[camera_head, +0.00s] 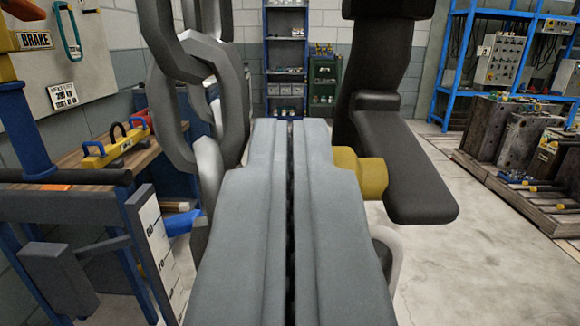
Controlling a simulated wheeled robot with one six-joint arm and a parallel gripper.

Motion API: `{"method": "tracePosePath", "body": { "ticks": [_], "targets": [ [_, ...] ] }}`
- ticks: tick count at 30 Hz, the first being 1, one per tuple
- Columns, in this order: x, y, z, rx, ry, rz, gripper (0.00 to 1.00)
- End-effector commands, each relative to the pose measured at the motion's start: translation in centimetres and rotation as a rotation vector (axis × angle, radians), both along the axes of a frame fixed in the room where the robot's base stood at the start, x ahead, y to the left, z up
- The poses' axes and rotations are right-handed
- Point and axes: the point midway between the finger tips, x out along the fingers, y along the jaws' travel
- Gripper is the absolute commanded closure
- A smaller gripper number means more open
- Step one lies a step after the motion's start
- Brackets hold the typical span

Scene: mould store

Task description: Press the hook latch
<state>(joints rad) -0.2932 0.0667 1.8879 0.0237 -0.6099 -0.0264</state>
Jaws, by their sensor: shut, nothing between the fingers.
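My gripper (290,124) reaches forward from the bottom middle, its two grey fingers side by side with only a thin dark seam between them. Just right of it is a large black fitting (383,60), seemingly the hook. A black arm-like piece (408,165), probably the latch, slopes down and toward me from it. A yellow round pin or knob (362,172) shows between my right finger and this black piece. I cannot tell whether my fingers touch either one. Big grey chain links (165,100) hang close on the left. The fingers hide part of the fitting's lower side.
At left are a wooden bench (85,183) with a yellow-handled tool (112,147), and a board marked BRAKE (75,60). A blue shelf (286,45) stands at the back. Moulds on a pallet (505,190) and a blue rack are right. Bare floor (425,240) lies between.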

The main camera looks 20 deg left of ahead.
Motion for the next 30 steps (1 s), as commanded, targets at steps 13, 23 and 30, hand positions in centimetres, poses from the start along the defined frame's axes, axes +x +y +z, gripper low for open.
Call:
{"method": "tracePosePath", "body": {
  "ticks": [13,23,30],
  "targets": [
    [0.6,0.2,-3.4,0.095,-0.333,0.000,1.00],
    [1.3,0.4,-4.9,0.150,-0.523,0.000,1.00],
    [1.8,0.5,-5.7,0.150,-0.524,0.000,1.00]
  ]
}}
